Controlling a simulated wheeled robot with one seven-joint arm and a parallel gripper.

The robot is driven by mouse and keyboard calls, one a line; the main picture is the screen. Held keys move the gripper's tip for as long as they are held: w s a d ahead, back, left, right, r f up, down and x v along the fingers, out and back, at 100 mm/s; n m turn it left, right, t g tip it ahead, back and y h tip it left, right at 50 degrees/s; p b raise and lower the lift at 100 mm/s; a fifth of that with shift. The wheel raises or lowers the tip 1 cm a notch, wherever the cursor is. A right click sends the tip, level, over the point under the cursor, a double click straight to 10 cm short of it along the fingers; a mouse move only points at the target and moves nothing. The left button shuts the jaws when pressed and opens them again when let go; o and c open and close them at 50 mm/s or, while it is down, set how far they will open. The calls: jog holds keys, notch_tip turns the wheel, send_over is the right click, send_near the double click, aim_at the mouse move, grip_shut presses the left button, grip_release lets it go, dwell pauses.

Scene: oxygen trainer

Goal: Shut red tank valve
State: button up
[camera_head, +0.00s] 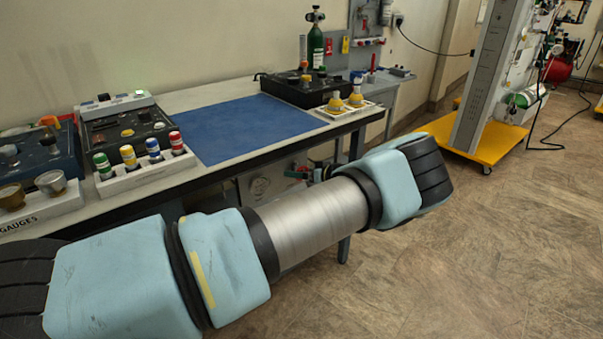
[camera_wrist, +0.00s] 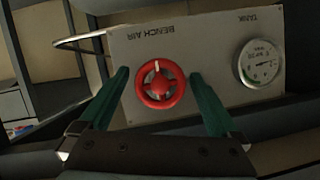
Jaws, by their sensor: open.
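The red valve handwheel (camera_wrist: 160,86) is mounted on a light grey panel (camera_wrist: 208,55) lettered "BENCH AIR" and "TANK", upside down in the wrist view. A pale mark shows at the wheel's upper rim. My gripper (camera_wrist: 158,73) has two green fingers spread apart, one on each side of the wheel. I cannot tell whether they touch it. A round dial gauge (camera_wrist: 259,63) sits on the panel to the right. In the head view, the panel (camera_head: 280,180) shows under the bench, partly hidden by my arm.
The bench (camera_head: 215,97) stands above the panel, with a blue mat (camera_head: 255,125) and gauge boxes on top. A bent metal bar (camera_wrist: 75,41) sticks out left of the panel in the wrist view. A yellow-based stand (camera_head: 470,150) is at right.

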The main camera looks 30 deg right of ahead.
jog(key=c, duration=1.4)
jog(key=shift+o, duration=0.2)
